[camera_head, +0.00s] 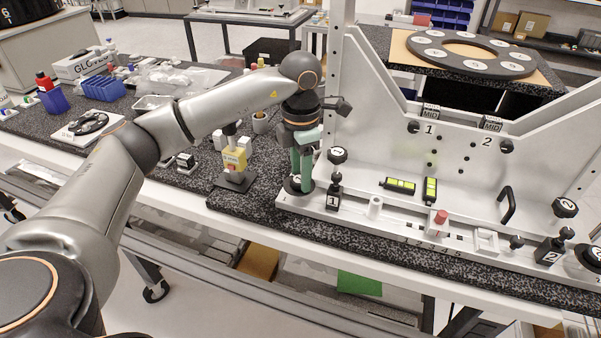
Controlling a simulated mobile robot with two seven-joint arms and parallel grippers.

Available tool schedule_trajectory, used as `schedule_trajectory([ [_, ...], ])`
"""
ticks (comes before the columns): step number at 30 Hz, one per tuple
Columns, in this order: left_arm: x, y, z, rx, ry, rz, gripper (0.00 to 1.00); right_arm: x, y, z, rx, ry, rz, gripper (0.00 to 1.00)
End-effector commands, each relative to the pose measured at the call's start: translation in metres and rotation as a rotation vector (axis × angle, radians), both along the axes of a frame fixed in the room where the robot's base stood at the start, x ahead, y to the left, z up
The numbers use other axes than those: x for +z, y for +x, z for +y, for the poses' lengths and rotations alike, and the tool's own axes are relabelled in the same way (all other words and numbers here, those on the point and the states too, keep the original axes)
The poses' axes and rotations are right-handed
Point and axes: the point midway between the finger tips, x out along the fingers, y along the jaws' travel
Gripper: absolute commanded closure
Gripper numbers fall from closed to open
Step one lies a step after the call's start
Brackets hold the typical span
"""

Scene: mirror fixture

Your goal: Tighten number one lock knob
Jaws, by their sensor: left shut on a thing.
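My left gripper (300,178) reaches down from above at the left end of the grey mirror fixture (390,218). Its green fingers are shut on a round dark knob (294,187), which I take for the number one lock knob. The fingers hide most of this knob. My right gripper is not in view.
At the fixture's right end are a block marked 2 (549,251) and a round dark knob (590,256). Yellow-green levels (400,186) and a black handle (508,206) sit between. A yellow device (234,162) stands left of the gripper. The fixture's upright wall rises close behind.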

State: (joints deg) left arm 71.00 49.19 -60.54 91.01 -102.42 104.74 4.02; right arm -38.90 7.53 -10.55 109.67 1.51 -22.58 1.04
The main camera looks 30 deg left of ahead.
Motion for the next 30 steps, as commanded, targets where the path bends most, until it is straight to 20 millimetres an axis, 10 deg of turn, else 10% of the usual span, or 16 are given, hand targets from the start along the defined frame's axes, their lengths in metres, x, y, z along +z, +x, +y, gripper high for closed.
schedule_trajectory([
  [30,0.000,-0.002,-0.001,-0.941,0.000,-0.003,1.00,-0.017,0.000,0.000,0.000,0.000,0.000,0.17],
])
